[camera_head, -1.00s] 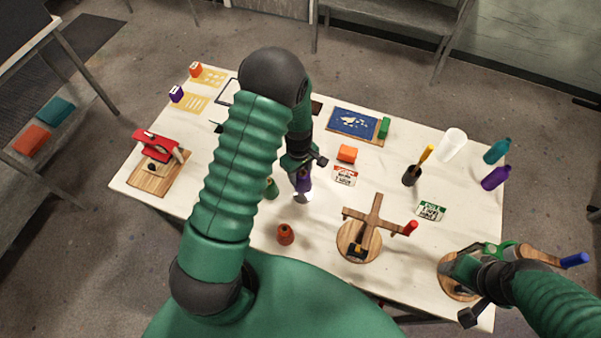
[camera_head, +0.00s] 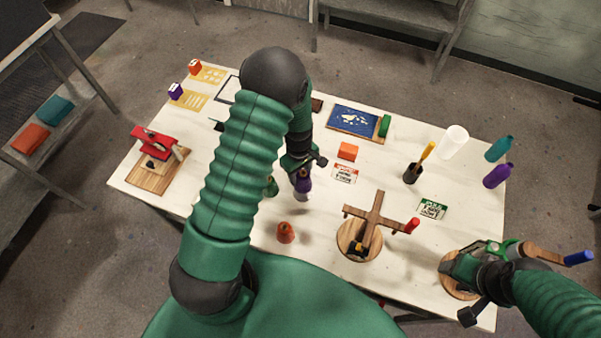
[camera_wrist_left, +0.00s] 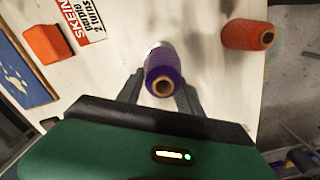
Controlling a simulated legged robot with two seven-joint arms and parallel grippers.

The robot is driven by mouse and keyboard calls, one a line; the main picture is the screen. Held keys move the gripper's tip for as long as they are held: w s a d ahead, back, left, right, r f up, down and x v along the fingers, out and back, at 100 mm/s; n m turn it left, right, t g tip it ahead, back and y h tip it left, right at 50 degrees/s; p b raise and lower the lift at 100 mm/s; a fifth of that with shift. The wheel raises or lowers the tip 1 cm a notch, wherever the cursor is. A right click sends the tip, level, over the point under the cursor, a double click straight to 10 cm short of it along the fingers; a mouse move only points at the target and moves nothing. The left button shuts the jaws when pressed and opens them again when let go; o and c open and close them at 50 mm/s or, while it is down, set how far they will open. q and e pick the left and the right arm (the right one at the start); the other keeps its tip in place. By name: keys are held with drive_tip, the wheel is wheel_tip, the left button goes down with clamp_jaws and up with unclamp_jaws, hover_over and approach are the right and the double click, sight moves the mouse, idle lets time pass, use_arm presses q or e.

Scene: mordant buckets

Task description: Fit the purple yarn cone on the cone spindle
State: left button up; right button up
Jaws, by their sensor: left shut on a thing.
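The purple yarn cone (camera_head: 303,184) is held in my left gripper (camera_head: 302,174), over the middle of the table. In the left wrist view the cone (camera_wrist_left: 164,70) sits between the two fingers of the gripper (camera_wrist_left: 160,88), with its tan core end facing the camera. A small pale, shiny edge shows just past the cone there; it may be part of the cone spindle, which I cannot make out otherwise. I cannot tell whether the cone is around it. My right gripper (camera_head: 478,278) is at the right, by a wooden stand with a blue handle; its jaws are unclear.
A green cone (camera_head: 271,187) is close left of the purple one. An orange-red cone (camera_head: 285,234) stands nearer me. A wooden winder (camera_head: 375,222) with a red handle is to the right. An orange block (camera_head: 347,151) and a SKEIN card (camera_head: 344,175) lie behind.

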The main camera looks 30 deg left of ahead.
use_arm(q)
drive_tip(key=shift+f+b, duration=0.75)
drive_tip(key=shift+f, duration=0.25)
drive_tip(key=shift+f, duration=0.1)
drive_tip(key=shift+f+b, duration=0.75)
drive_tip(key=shift+f, duration=0.1)
drive_tip(key=shift+f+b, duration=0.4)
drive_tip(key=shift+f, duration=0.2)
clamp_jaws()
drive_tip(key=o, duration=1.5)
unclamp_jaws()
